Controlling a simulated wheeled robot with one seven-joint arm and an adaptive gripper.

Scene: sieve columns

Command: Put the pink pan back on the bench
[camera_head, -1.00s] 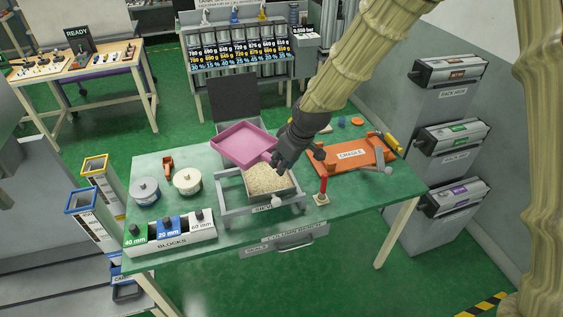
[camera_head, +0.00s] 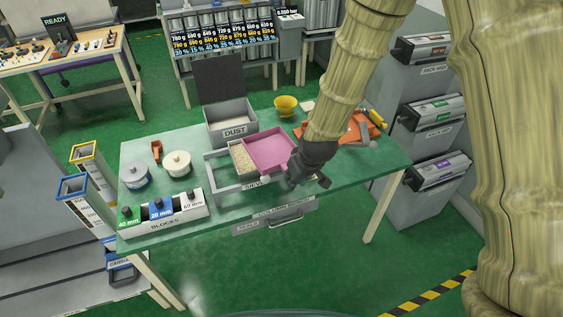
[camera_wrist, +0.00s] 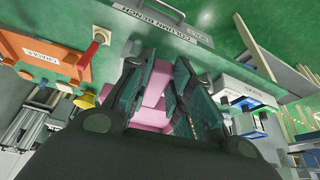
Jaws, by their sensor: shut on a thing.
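The pink pan (camera_head: 270,148) is a shallow square tray with a short handle at its lower right. My gripper (camera_head: 292,173) is shut on that handle and holds the pan over the right part of the sieve frame (camera_head: 228,190). In the wrist view the pink pan (camera_wrist: 155,97) shows between my fingers (camera_wrist: 157,90). The pan looks empty and roughly level. I cannot tell how high it is above the sieve. The green bench (camera_head: 345,182) lies below. The pan hides part of the grain-filled sieve box (camera_head: 243,158).
The dust box (camera_head: 232,128) stands behind the sieve, and a yellow funnel (camera_head: 286,105) behind the pan. The orange cradle (camera_head: 355,130) is to the right, partly behind my arm. Blocks (camera_head: 165,212) and two round pots (camera_head: 177,164) are at left. Bare bench shows at front right.

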